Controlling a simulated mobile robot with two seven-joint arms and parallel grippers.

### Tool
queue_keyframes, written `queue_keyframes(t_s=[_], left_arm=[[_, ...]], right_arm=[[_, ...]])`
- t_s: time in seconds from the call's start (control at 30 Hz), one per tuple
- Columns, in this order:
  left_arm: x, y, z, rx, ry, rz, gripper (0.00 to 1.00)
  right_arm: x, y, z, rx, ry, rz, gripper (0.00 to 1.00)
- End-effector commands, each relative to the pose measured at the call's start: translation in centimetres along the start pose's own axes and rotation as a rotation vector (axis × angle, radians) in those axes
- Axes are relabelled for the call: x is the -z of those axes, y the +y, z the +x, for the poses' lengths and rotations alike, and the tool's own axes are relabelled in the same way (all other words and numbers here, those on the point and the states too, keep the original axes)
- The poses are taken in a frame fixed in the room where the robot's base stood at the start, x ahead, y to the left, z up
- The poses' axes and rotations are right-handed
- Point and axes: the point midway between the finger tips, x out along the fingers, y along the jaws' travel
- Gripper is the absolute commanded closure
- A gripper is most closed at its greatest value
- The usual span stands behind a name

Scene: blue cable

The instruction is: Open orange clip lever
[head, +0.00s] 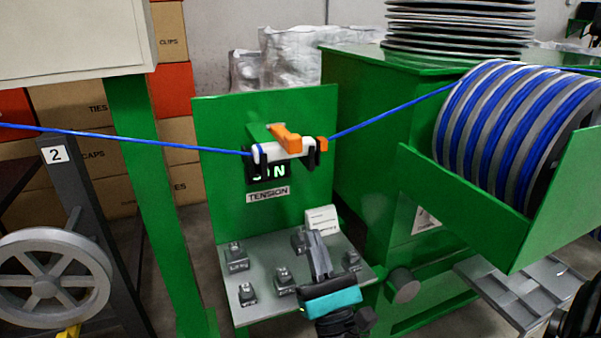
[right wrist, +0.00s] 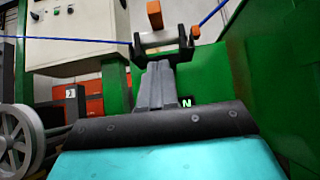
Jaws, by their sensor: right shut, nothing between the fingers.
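The orange clip lever (head: 287,137) sits on top of a white clip body (head: 284,149) on the green panel. A smaller orange piece is at the clip's right end. The blue cable (head: 392,110) runs into the clip from both sides. In the right wrist view the orange lever (right wrist: 154,13) stands above the white roller-like body (right wrist: 163,38), held in a black bracket. My right gripper (head: 311,243) is shut and empty, below the clip and apart from it in the head view. Its grey fingers (right wrist: 159,75) point up toward the bracket. My left gripper is not in view.
Below the clip are a "TENSION" label (head: 268,193) and a grey control panel (head: 270,303) with several switches. A spool of blue cable (head: 513,120) stands at the right. A green post (head: 145,180) and a grey wheel (head: 50,280) are at the left.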

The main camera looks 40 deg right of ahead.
Motion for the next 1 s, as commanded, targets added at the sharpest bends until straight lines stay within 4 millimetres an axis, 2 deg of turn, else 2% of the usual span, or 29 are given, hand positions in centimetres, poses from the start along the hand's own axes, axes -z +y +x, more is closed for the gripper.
queue_keyframes(t_s=[0.5, 0.7, 1.0], left_arm=[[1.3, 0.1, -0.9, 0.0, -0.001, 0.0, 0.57], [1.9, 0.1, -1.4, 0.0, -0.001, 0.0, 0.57], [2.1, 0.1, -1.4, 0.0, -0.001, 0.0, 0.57]], right_arm=[[-0.4, 0.0, 10.1, 0.002, -0.004, 0.0, 1.0], [-2.4, 0.0, 11.8, 0.002, -0.001, 0.0, 1.0], [-2.9, 0.0, 12.3, 0.0, 0.0, -0.001, 1.0]])
